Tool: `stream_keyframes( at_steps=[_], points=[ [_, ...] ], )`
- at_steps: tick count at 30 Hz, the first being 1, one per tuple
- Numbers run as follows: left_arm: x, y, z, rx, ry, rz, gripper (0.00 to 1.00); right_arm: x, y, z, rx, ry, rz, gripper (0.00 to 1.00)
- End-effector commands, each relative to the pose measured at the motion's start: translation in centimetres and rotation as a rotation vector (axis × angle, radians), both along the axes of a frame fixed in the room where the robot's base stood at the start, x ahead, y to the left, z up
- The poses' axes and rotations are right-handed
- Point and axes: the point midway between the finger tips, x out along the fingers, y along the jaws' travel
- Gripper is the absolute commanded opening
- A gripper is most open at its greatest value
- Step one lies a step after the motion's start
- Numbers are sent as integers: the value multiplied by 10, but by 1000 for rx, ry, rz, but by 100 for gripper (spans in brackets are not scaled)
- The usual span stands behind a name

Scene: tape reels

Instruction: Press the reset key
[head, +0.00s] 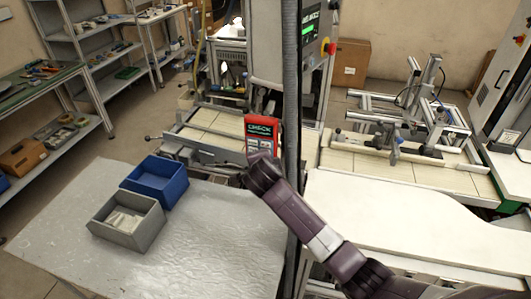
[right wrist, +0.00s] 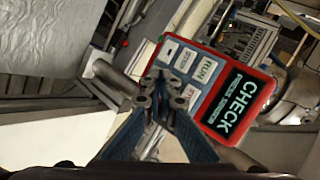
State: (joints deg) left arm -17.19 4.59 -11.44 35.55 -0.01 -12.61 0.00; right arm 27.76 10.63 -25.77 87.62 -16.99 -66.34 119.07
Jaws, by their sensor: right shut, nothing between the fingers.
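A red control box (head: 262,136) with a dark screen reading CHECK in green-white letters stands beside the conveyor in the head view. In the right wrist view the red box (right wrist: 222,85) appears tilted, with its screen (right wrist: 230,101) and several pale keys. One key reads RUN (right wrist: 208,69); the lettering on the key beside it (right wrist: 187,61) is too small to read surely, so I cannot tell which is the reset key. My right gripper (right wrist: 164,83) is shut and empty, its tips in front of the box's lower-left keys, partly covering them. Contact is unclear. My left gripper is not in view.
A blue bin (head: 156,183) and a grey bin (head: 127,222) with pale pieces stand on the grey table (head: 215,245) at left. A dark vertical post (head: 292,110) stands just right of the red box. A white surface (head: 400,215) lies at right.

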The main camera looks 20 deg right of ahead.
Motion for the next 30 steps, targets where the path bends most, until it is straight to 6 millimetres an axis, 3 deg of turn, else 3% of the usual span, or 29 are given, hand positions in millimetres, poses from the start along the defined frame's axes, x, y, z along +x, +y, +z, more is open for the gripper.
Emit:
stream_keyframes(
  at_steps=[30],
  points=[
    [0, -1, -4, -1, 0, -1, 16, 7, -5, 0, 0, 0, 0, 0]
  ],
)
